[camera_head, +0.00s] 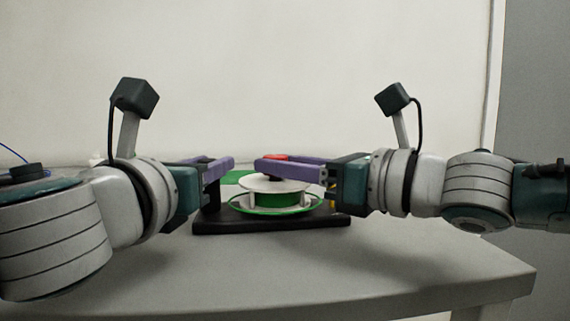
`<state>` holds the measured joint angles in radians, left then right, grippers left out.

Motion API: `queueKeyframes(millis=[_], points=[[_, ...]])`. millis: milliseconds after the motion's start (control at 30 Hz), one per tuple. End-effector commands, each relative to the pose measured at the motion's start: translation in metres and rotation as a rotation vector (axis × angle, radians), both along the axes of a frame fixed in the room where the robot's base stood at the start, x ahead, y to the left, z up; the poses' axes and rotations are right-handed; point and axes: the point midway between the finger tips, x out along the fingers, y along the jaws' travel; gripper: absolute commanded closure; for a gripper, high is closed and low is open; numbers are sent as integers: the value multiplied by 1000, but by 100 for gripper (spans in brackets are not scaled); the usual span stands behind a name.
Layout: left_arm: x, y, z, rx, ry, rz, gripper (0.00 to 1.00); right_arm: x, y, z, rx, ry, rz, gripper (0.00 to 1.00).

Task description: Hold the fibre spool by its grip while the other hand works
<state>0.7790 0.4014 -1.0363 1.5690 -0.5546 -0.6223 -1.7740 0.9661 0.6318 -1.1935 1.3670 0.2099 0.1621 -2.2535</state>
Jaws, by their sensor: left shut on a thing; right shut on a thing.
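The fibre spool (285,200), with a white top flange and a green winding, sits upright on a black base (215,227) in the middle of the table. Its grip has a red top (276,157), partly hidden by a purple finger. My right gripper (265,167) comes in from the right and is shut on this grip above the flange. My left gripper (228,162) is to the left of the spool, apart from the right one. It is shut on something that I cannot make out. A green piece (238,177) shows just below its fingertips, behind the spool.
The grey table (390,275) is bare in front of the base, with its front edge near me. A pale wall stands behind. A small yellow part (332,204) shows beside the spool at the right. A blue wire (12,152) shows at the far left.

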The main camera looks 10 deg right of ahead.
Motion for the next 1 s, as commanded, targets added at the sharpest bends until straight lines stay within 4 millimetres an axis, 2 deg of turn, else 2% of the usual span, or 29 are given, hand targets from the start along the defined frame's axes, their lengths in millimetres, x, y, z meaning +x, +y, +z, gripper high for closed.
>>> queueKeyframes(millis=[167,367,1000], points=[[0,0,1,-1,-2,-1,100,-3,6,-2,3,4,-40,100],[0,-1,1,-1,-2,-4,100,-6,9,-2,3,5,-165,100],[-1,-3,2,-3,-3,-9,100,-5,14,-2,3,11,-767,100]])
